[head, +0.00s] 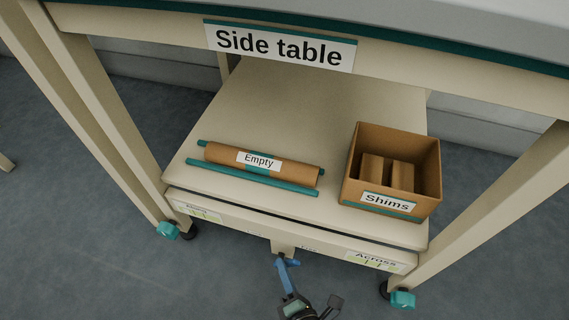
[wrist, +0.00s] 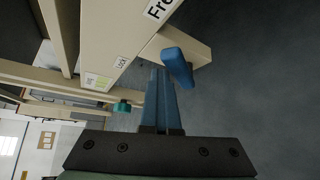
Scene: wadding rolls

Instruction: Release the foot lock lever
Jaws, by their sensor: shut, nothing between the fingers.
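The foot lock lever is a beige arm (wrist: 196,50) with a blue pedal (wrist: 178,67), standing out from the front edge of the low shelf. In the head view its blue pedal (head: 292,263) shows below the shelf edge, between the small "Lock" and "Free" labels. My gripper (head: 281,261) is shut and empty, with its blue fingers reaching up to the lever. In the wrist view the fingertips (wrist: 161,70) lie just left of the pedal, close against it. I cannot tell whether they touch.
The side table's low shelf (head: 290,110) carries a brown roll marked "Empty" (head: 290,170), teal rods and a "Shims" box (head: 350,180). Table legs with teal-tabbed feet (head: 166,230) (head: 402,299) stand at both sides. The floor in front is clear.

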